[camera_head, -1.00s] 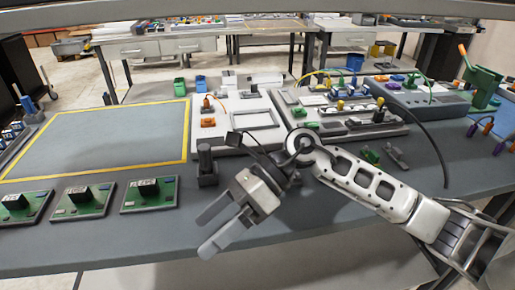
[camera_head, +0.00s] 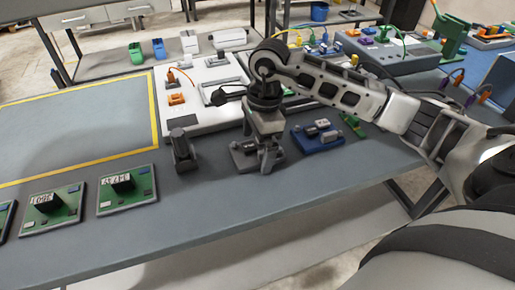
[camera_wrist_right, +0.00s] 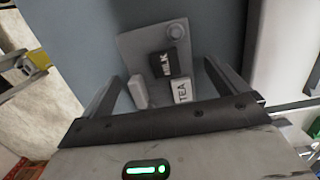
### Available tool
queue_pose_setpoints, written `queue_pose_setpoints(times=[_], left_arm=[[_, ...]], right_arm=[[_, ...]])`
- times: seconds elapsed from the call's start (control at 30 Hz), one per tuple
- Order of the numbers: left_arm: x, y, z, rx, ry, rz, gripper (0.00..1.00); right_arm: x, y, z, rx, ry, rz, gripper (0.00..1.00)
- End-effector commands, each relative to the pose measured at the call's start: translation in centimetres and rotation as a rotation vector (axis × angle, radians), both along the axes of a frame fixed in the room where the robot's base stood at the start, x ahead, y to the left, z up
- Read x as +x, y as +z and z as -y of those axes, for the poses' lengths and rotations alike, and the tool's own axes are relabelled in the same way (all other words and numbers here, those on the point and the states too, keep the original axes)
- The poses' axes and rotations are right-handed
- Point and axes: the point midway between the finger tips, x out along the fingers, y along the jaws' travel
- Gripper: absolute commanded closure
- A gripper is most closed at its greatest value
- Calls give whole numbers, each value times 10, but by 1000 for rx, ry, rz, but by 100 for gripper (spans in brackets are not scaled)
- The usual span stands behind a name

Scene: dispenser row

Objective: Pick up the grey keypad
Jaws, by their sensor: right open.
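The grey keypad (camera_head: 241,158) lies on the grey table, partly hidden behind my right gripper (camera_head: 262,160). In the right wrist view the grey keypad (camera_wrist_right: 137,45) has a round knob, a black MILK key, a white TEA key and a plain pale key. My right gripper (camera_wrist_right: 161,70) points down over it, open. Its two fingers stand on either side of the keypad's near part, with nothing held. Whether they touch it I cannot tell. My left gripper is not in view.
A blue keypad (camera_head: 319,138) lies just right of my right gripper. A dark upright block (camera_head: 182,150) stands to the left. Green boards (camera_head: 128,189) line the table's front left. A white panel (camera_head: 205,92) is behind. The table front is clear.

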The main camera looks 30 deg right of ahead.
Motion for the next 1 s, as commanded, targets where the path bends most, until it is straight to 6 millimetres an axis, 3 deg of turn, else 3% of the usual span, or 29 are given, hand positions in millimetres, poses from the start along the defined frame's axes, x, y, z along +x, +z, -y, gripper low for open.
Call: queue_pose_setpoints(times=[0.27, 0.43, 0.8, 1.0], left_arm=[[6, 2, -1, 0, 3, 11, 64], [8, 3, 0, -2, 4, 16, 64], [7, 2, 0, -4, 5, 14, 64], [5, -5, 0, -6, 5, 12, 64]], right_arm=[[0, -3, -1, 1, 0, 0, 5], [0, -3, -1, 1, 0, 0, 52], [1, 0, -1, 1, 0, 2, 53], [2, 18, 0, 1, -1, 7, 53]])
